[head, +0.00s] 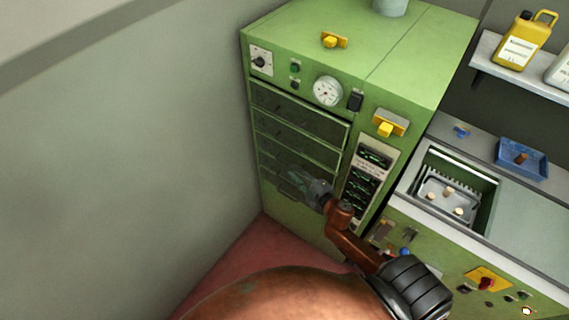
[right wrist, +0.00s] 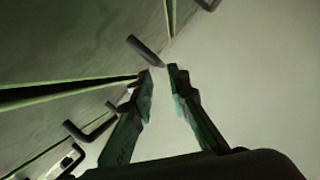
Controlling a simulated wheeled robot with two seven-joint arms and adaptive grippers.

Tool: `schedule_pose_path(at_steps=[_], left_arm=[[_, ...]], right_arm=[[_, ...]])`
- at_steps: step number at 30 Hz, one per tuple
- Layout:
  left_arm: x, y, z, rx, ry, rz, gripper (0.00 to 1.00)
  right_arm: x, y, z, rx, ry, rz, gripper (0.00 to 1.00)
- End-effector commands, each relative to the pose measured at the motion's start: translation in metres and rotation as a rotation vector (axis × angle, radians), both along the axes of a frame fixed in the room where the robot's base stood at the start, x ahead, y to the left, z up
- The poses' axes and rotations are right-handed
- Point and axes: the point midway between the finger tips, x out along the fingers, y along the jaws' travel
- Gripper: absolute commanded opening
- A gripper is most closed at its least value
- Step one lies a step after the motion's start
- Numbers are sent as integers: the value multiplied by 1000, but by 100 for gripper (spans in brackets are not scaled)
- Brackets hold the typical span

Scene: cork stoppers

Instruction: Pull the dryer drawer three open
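The green dryer cabinet (head: 290,222) stands against the wall, with a stack of dark-fronted drawers (head: 295,112) on its left front. The drawers look closed in the head view. My right gripper (head: 283,180) is in front of the lower drawers and partly hides them. In the right wrist view its two fingers (right wrist: 160,76) are apart, with a narrow gap between the tips. A dark bar handle (right wrist: 145,49) lies just beyond the tips, its near end close to the gap. I see nothing gripped. Drawer numbers cannot be read. My left gripper is not in view.
More dark handles (right wrist: 90,132) stick out along the cabinet front beside the fingers. A plain wall (head: 130,160) is close on the left. A counter with a recessed tray (head: 448,205) and a blue tray (head: 522,157) stands on the right.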

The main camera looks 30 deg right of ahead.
Motion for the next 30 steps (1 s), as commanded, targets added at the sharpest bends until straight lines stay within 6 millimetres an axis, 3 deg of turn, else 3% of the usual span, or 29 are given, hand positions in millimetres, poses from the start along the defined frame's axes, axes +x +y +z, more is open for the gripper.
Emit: schedule_pose_path(at_steps=[12,24,30], left_arm=[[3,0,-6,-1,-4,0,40],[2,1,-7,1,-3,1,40],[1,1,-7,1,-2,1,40]], right_arm=[[59,5,-14,1,0,0,16],[67,7,-14,0,0,2,15],[67,7,-14,0,0,1,1]])
